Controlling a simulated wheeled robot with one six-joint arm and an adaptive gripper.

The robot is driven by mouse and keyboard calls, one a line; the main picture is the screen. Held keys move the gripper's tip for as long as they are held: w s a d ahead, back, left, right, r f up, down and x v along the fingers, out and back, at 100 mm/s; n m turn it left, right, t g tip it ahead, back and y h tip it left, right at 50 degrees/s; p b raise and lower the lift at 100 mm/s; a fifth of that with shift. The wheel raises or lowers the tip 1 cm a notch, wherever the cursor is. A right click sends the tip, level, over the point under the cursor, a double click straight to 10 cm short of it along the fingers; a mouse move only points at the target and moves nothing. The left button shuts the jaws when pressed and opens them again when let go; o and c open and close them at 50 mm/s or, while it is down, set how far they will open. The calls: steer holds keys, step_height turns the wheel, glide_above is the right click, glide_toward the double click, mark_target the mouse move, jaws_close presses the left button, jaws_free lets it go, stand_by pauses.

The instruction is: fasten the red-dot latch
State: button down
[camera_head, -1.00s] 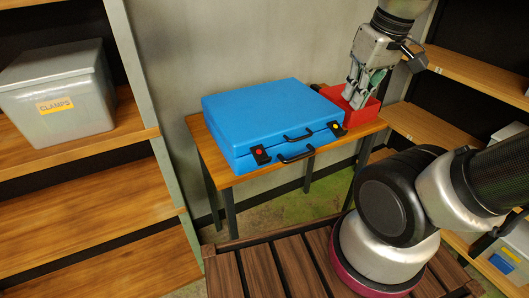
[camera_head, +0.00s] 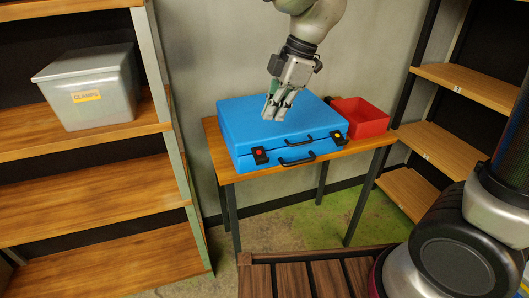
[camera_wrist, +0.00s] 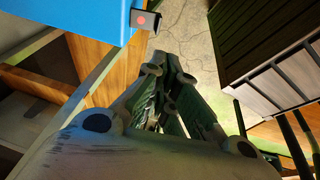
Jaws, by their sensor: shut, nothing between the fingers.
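A closed blue case (camera_head: 245,120) lies on a small wooden table in the head view. Its front has a black latch with a red dot (camera_head: 260,155) at the left and a black latch with a yellow dot (camera_head: 336,138) at the right, with black handles (camera_head: 297,152) between them. My gripper (camera_head: 274,115) points down over the case lid, behind the red-dot latch, shut and empty. In the wrist view, the red-dot latch (camera_wrist: 145,20) juts from the case edge (camera_wrist: 100,17) at the top, beyond my fingers (camera_wrist: 165,98). I cannot tell whether it is fastened.
A red open bin (camera_head: 362,118) stands on the table (camera_head: 225,165) right of the case. Shelves stand on both sides, with a grey box labelled clamps (camera_head: 90,90) on the left. Slatted decking (camera_head: 310,275) is in front, with open floor before the table.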

stand_by(0.3)
glide_toward(257, 160)
steer(key=x, duration=0.5)
steer(key=shift+a+f, duration=0.2)
steer(key=shift+f, duration=0.5)
steer(key=shift+f, duration=0.1)
